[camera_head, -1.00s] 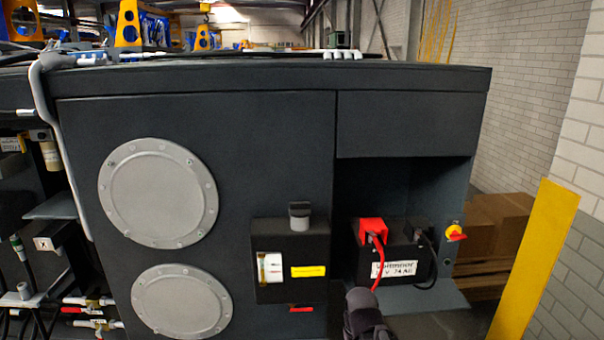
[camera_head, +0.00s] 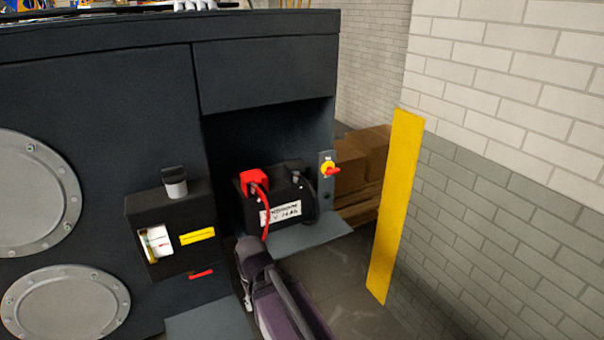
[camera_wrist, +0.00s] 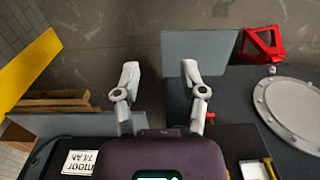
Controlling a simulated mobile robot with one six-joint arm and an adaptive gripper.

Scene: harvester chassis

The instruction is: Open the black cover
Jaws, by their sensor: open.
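A black battery (camera_head: 287,213) with a white label sits in an open recess of the dark chassis. Its left terminal has a red cover (camera_head: 255,181) and red cable. A black cover (camera_head: 296,176) and black cable are at its right terminal; the cover looks closed, though it is small here. The battery's label (camera_wrist: 80,162) shows at the lower left of the wrist view. My gripper (camera_wrist: 160,70) is open and empty in the wrist view, with both fingers apart and touching nothing visible. In the head view my dark arm is in front of the recess; the fingers cannot be made out.
A black box (camera_head: 172,235) with a grey knob and yellow label juts out left of the recess. A red-yellow switch (camera_head: 328,168) is on the right edge. A yellow post (camera_head: 396,205) and brick wall stand right. Boxes (camera_head: 362,160) are behind. Floor is clear between chassis and post.

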